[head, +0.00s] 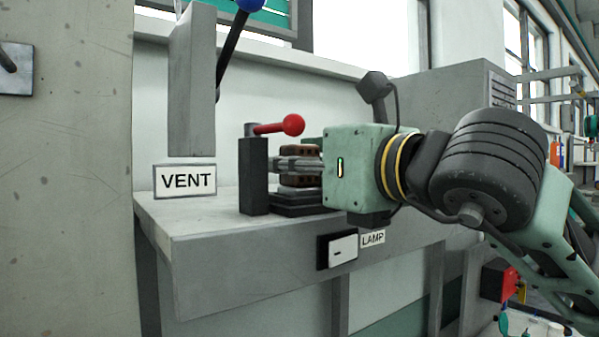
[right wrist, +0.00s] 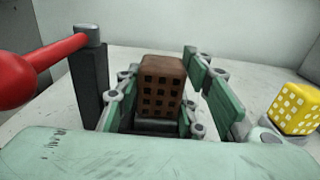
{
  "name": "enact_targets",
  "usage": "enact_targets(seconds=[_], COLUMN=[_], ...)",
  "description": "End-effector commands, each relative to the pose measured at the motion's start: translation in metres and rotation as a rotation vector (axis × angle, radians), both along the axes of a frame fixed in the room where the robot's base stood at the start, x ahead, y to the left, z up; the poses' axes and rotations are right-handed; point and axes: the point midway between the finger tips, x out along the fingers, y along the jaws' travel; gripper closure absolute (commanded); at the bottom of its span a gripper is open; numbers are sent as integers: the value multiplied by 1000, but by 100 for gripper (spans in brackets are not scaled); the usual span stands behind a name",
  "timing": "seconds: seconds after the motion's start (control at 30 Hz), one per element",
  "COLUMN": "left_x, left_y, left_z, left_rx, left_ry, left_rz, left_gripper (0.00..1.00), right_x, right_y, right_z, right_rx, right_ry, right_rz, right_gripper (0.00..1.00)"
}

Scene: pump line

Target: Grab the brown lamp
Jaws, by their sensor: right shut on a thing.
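The brown lamp (right wrist: 161,88) is a block with rows of square holes. In the right wrist view it stands upright between the green finger links of my right gripper. In the head view my right gripper (head: 288,165) comes in from the right, level above the grey bench, and is shut on the lamp. My left gripper is not in view.
A dark post (head: 254,176) with a red-knobbed lever (head: 292,125) stands close left of the gripper. A yellow perforated block (right wrist: 296,108) is to the right in the wrist view. The grey bench (head: 215,235) has a VENT sign (head: 186,181) and a LAMP label (head: 373,238).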

Motion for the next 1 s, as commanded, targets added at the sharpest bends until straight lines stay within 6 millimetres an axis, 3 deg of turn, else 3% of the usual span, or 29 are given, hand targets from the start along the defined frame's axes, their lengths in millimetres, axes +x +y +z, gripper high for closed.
enact_targets(seconds=[0.2,0.57,0.77,1.0], left_x=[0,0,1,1], left_y=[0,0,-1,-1], left_z=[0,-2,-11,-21], left_rx=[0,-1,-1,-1], left_ry=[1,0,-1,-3], left_rz=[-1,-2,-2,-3], left_gripper=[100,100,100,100], right_x=[0,0,-1,-1], right_y=[0,0,0,0], right_z=[0,6,29,70], right_rx=[1,2,4,3], right_ry=[-1,-2,-3,-3], right_rz=[0,0,0,-1], right_gripper=[93,93,93,93])
